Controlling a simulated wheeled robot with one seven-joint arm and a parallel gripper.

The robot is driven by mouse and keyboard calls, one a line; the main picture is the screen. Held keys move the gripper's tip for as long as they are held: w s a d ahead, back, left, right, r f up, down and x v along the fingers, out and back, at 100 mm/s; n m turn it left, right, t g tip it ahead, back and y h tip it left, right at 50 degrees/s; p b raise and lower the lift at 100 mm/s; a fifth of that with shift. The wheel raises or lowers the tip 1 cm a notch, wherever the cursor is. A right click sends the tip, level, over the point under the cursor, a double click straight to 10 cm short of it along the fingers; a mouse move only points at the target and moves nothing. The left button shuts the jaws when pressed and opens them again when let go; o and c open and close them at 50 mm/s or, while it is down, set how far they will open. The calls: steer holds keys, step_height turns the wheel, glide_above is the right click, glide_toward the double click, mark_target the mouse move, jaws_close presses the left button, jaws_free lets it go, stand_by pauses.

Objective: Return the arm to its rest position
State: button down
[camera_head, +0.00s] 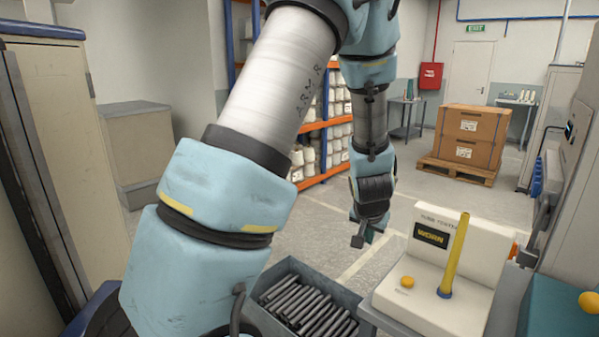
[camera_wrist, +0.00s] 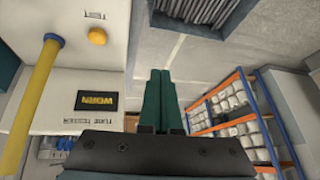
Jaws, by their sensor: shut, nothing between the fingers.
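My gripper (camera_head: 362,236) hangs at the end of my raised arm, near the middle of the head view, above the floor and left of the tube tester. In the wrist view its two green fingers (camera_wrist: 159,98) lie side by side, shut with nothing between them. The tube tester (camera_head: 480,268) is a cream box whose display reads "WORN". A yellow tube (camera_head: 458,252) stands upright on it, apart from my gripper. The tester also shows upside down at the left of the wrist view (camera_wrist: 90,75).
A grey bin (camera_head: 262,316) of dark rods stands below my gripper, left of the tester. A shelf rack (camera_head: 312,127) with white bobbins is behind my arm. Brown boxes (camera_head: 468,133) sit on a pallet farther back. Floor between is clear. A beige cabinet (camera_head: 50,150) stands at left.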

steer(key=s+a+r+n+g, duration=0.1)
steer(key=s+a, duration=0.3)
steer(key=a, duration=0.4)
steer(key=s+a+r+n+g+y+b, duration=0.1)
steer(key=s+a, duration=0.3)
steer(key=a, duration=0.4)
steer(key=s+a+r+n+g+y+b, duration=0.1)
steer(key=s+a+r+n+g, duration=0.1)
steer(key=a, duration=0.6)
steer(key=shift+s+a+r+n, duration=0.3)
steer(key=shift+s+n, duration=0.5)
steer(key=shift+s, duration=0.25)
